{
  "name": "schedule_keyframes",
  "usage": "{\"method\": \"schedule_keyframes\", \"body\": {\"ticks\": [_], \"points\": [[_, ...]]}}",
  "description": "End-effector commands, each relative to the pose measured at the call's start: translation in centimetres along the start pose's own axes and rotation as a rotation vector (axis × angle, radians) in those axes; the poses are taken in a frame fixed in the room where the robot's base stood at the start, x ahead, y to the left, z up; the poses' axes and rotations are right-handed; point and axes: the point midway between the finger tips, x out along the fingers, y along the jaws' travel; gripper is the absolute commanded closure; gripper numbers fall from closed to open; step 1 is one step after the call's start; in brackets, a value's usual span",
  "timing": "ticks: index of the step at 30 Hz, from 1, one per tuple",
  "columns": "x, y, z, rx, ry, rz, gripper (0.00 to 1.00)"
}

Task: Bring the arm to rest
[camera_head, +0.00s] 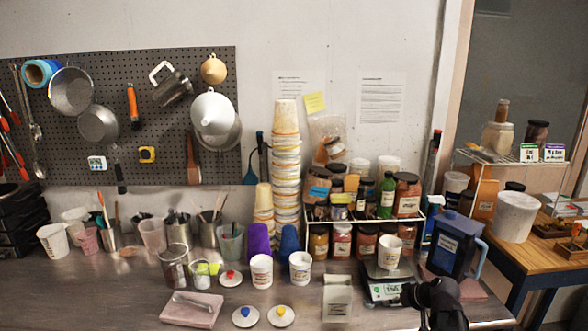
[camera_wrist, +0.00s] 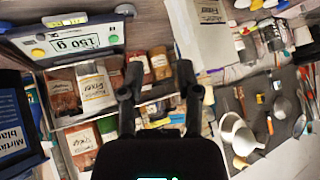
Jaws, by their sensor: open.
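My gripper (camera_wrist: 159,78) shows in the wrist view with its two dark fingers spread apart and nothing between them. In the head view a black part of my arm (camera_head: 435,298) stands at the bottom right, beside the scale (camera_head: 388,290); the fingers cannot be made out clearly there. The scale also shows at the top left of the wrist view (camera_wrist: 75,38), with a display reading 150 g. A white cup (camera_head: 390,251) stands on the scale in the head view.
A blue jug (camera_head: 450,245) stands close behind my arm. A wire rack of jars (camera_head: 350,212) is behind the scale. White cups (camera_head: 261,270), lids (camera_head: 281,316), a grey bin (camera_head: 337,300) and a pinkish slab (camera_head: 192,309) are on the bench. Tools hang on a pegboard (camera_head: 60,140).

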Motion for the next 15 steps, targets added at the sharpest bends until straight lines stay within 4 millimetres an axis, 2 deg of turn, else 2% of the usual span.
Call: {"method": "schedule_keyframes", "body": {"ticks": [1, 6, 15], "points": [[0.6, -1.7, 0.9, 0.011, -0.053, -0.006, 0.56], [1.9, -6.0, 3.9, 0.074, -0.238, 0.014, 0.56], [2.1, -11.8, 9.1, 0.184, -0.527, 0.161, 0.56]]}}
